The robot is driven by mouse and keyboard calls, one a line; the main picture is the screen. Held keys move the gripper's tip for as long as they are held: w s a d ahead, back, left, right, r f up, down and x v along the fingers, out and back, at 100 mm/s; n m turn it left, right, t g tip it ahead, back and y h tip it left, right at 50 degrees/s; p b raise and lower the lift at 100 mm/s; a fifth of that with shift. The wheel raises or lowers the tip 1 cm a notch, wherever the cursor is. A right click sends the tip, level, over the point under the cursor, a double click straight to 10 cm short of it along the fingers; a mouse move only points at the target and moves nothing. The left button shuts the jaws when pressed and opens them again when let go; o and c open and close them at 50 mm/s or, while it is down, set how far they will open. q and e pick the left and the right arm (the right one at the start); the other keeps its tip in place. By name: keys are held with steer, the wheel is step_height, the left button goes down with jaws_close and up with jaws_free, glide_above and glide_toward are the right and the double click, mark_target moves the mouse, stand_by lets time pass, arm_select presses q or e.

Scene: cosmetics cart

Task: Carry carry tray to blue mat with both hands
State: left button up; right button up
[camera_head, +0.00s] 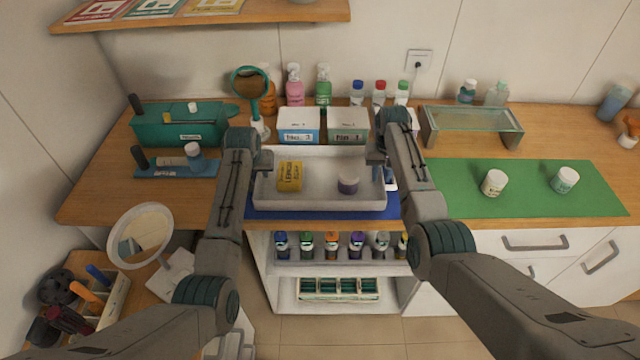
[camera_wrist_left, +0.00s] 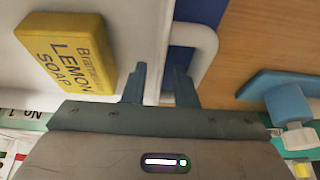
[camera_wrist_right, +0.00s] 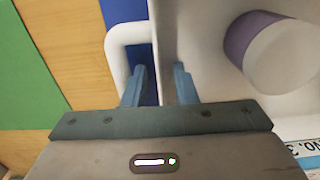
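The white carry tray (camera_head: 318,204) is over the blue mat (camera_head: 300,214) and looks level. The mat shows along the tray's front and beside its handles; I cannot tell whether the tray touches it. A yellow lemon soap (camera_head: 289,176) and a purple-and-white jar (camera_head: 348,183) are in the tray. My left gripper (camera_wrist_left: 160,85) is open, its fingers either side of the tray's left wall, one inside the handle gap. My right gripper (camera_wrist_right: 158,85) is open in the same way at the right wall. Whether either touches the wall is unclear.
A green mat (camera_head: 530,195) with two white jars lies to the right. A teal case (camera_head: 180,128) and blue rack (camera_head: 160,168) are at left. The shelf below holds several small bottles.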

steer(key=shift+r, duration=0.1)
arm_select(q)
steer(key=v, duration=1.2)
arm_select(e)
step_height(320, 180, up, 12)
arm_select(q)
steer(key=shift+s, duration=0.1)
stand_by(0.5)
